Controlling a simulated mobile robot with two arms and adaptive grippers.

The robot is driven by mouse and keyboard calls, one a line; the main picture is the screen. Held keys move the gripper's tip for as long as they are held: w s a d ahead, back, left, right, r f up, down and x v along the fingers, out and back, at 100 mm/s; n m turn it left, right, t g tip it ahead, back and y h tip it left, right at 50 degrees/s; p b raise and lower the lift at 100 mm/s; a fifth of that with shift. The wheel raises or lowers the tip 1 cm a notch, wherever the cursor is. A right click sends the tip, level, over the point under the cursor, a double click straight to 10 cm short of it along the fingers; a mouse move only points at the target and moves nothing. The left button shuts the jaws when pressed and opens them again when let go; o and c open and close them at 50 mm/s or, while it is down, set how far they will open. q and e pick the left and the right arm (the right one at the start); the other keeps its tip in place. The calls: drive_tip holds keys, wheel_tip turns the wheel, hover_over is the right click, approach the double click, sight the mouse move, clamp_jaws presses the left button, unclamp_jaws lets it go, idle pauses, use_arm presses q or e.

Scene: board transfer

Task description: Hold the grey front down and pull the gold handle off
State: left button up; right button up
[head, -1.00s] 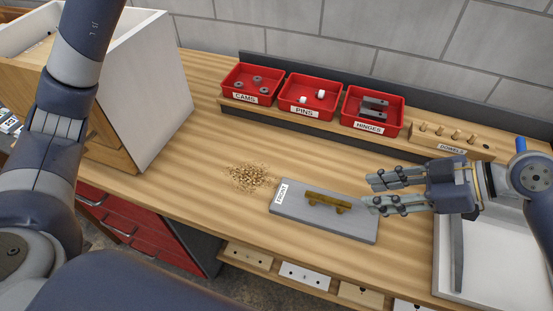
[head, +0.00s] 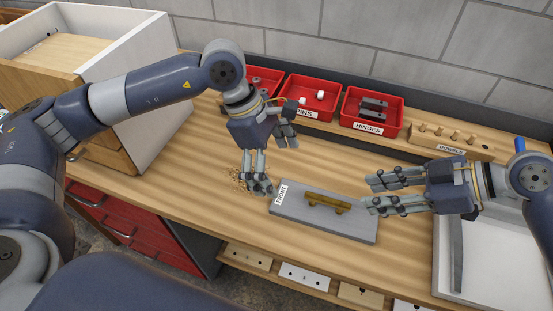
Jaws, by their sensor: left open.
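The grey front (head: 310,225) lies flat on the wooden bench, with a white "FRONT" label at its left end. The gold handle (head: 328,202) sits on top of it, near its middle. My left gripper (head: 274,167) is open and empty, above the bench just left of and behind the labelled end of the front. My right gripper (head: 372,193) is at the front's right end, close to the handle's right end, with its fingers pointing left. Its fingers look apart and nothing shows between them; whether they touch the front cannot be told.
Red bins of pins (head: 308,98) and hinges (head: 371,111) stand along the back, with a dowel block (head: 452,139) to their right. A pile of chips (head: 236,177) is partly hidden by my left gripper. A white cabinet (head: 150,90) stands left; a white tray (head: 490,265) is at right.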

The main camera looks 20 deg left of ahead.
sight(331, 200)
use_arm(q)
drive_tip(key=x, duration=0.9)
drive_tip(key=shift+d+f, duration=0.2)
drive_tip(key=shift+f, duration=0.15)
drive_tip(key=c, duration=1.3)
use_arm(e)
drive_tip(key=shift+c, duration=0.6)
drive_tip(key=shift+a+f+h, duration=0.6)
drive_tip(key=shift+a+f, duration=0.45)
drive_tip(key=shift+a, duration=0.25)
drive_tip(key=shift+a+f+h, duration=0.6)
drive_tip(key=shift+a+f, duration=0.4)
drive_tip(key=shift+a, duration=0.35)
drive_tip(key=shift+a+f+h, duration=0.6)
drive_tip(key=shift+a+f, duration=0.45)
drive_tip(key=shift+a, duration=0.25)
